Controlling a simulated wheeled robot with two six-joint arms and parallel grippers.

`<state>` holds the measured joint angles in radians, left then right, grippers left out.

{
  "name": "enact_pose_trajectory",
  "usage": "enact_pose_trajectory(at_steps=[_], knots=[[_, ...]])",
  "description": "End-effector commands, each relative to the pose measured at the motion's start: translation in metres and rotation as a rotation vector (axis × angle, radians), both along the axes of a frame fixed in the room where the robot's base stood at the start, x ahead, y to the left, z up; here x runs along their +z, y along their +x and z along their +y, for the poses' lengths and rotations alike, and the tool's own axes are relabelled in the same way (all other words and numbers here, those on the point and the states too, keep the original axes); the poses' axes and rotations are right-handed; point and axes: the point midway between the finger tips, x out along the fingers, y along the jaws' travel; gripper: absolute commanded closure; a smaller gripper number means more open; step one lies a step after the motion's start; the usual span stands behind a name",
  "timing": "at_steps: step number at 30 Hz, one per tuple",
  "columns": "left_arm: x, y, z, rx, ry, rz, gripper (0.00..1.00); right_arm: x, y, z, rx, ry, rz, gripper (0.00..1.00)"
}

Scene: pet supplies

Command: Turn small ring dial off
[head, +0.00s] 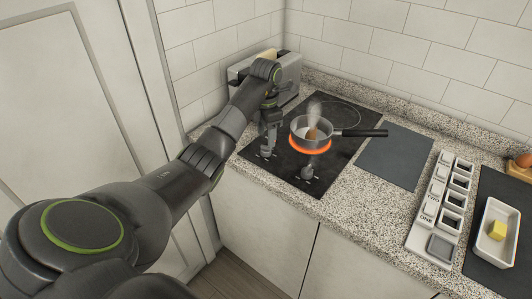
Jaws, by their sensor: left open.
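The black cooktop (285,178) is set in the speckled counter. A ring under the pan (301,127) glows orange. One dial (307,172) stands at the cooktop's front edge, right of my gripper, with small marks beside it. My left gripper (268,143) is open and points down over the front left of the cooktop. It hides the spot below it, so I cannot tell whether it touches a second dial there. The dial labels are too small to read. My right gripper is out of view.
The steaming pan holds something brown, and its handle (362,132) points right. A toaster (290,75) stands behind my arm. To the right are a dark board (395,158), a white compartment tray (421,232) and a white dish (486,244) with a yellow block (497,230).

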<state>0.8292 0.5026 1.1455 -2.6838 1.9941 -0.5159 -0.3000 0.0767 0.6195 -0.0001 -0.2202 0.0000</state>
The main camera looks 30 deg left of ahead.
Motion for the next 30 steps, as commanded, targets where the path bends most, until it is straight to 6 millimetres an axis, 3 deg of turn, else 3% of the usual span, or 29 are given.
enact_pose_trajectory(at_steps=[3, 9, 20, 30], knots=[[-0.022, -0.002, -0.001, 0.001, -0.002, 0.009, 0.47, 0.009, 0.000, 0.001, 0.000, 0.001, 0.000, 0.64], [-0.045, -0.001, -0.001, 0.000, -0.002, 0.007, 0.47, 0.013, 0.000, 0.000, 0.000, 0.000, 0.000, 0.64], [-0.051, -0.001, 0.000, 0.000, -0.001, 0.004, 0.47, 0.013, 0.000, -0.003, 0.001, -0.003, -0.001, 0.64], [-0.051, -0.001, 0.000, 0.000, -0.001, 0.004, 0.89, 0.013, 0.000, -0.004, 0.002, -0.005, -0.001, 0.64]])
